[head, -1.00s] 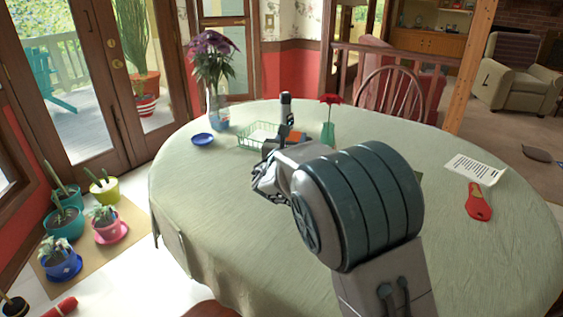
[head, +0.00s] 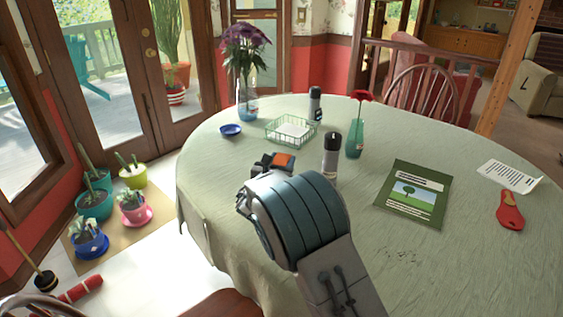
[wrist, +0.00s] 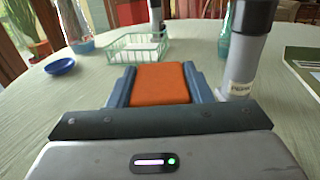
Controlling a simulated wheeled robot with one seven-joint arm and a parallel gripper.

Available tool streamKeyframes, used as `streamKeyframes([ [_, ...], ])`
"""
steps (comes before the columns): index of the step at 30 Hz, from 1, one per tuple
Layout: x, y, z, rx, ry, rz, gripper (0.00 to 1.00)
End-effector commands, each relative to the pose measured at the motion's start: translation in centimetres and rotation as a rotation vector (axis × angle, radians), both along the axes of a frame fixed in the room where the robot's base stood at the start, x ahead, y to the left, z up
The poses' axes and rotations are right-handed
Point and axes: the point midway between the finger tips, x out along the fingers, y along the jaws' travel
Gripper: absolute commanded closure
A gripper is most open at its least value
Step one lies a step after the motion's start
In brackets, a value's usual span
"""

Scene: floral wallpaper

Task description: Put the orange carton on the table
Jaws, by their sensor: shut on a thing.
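The orange carton (head: 284,159) is between the fingers of my gripper (head: 271,163), which is shut on it. In the wrist view the orange carton (wrist: 160,83) lies between two blue-grey fingers of my gripper (wrist: 158,74). The table (head: 440,255) has a pale green cloth, and the carton shows over its left part. I cannot tell whether the carton touches the cloth. My forearm hides part of the near table.
A dark-topped bottle (head: 331,155) stands close right of the carton, with another bottle (head: 315,105) behind. A green wire basket (head: 291,132), blue dish (head: 231,130), flower vases and a green book (head: 412,193) are around.

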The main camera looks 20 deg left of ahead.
Motion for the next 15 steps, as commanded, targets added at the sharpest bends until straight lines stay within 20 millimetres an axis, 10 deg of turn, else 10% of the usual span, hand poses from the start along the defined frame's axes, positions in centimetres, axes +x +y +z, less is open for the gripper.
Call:
streamKeyframes([
  [8, 0.03, -0.03, -0.15, 0.002, -0.001, 0.0, 1.0],
  [9, 0.02, -0.03, -0.13, 0.002, 0.0, 0.0, 0.49],
  [11, 0.03, -0.03, -0.07, 0.002, 0.0, 0.0, 0.33],
  [15, 0.03, -0.03, -0.06, 0.002, 0.0, 0.0, 0.33],
])
